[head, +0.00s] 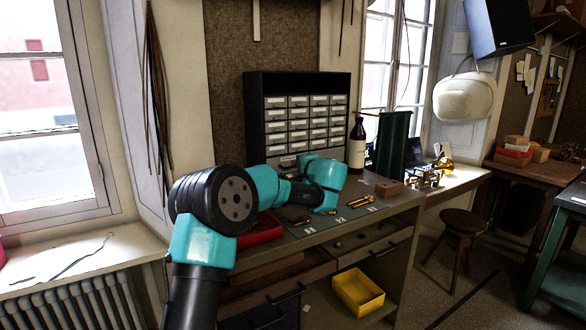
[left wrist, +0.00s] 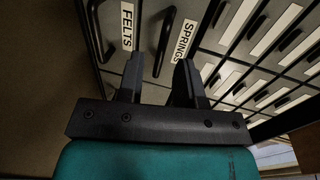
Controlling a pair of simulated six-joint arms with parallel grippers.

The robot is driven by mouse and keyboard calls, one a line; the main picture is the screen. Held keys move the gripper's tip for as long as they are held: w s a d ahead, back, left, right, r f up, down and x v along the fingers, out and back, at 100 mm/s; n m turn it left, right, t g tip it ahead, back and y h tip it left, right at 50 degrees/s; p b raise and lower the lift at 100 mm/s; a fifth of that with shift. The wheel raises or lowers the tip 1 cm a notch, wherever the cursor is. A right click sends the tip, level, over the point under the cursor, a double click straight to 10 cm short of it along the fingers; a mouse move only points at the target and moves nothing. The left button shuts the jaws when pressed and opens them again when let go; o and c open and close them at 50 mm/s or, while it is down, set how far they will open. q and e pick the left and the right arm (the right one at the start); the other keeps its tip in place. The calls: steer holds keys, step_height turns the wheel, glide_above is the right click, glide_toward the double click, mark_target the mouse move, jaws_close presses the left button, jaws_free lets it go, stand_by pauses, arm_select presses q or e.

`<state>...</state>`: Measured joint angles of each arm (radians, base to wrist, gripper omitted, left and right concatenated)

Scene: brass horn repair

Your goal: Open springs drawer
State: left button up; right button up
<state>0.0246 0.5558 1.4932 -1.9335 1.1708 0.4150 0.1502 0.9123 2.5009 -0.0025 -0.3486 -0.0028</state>
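The springs drawer (left wrist: 205,25) shows in the left wrist view, marked by its white SPRINGS label (left wrist: 182,40). Its dark bar handle (left wrist: 164,38) runs down to the space between my left fingertips. My left gripper (left wrist: 159,72) is open, one finger on each side of that handle; I cannot tell whether either touches it. The drawer front looks closed. In the head view, my left arm reaches to the lower part of the drawer cabinet (head: 255,110), and its wrist hides the lower drawers and most of the gripper. My right gripper is not in view.
The FELTS drawer label (left wrist: 127,25) and handle (left wrist: 95,32) are beside the springs drawer. A brown bottle (head: 357,145) stands right of the cabinet. A red tray (head: 262,230) and brass parts (head: 360,201) lie on the bench. A yellow bin (head: 358,292) is below.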

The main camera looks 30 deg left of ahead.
mark_target(281, 160)
arm_select(q)
steer(key=shift+x, duration=1.75)
jaws_close()
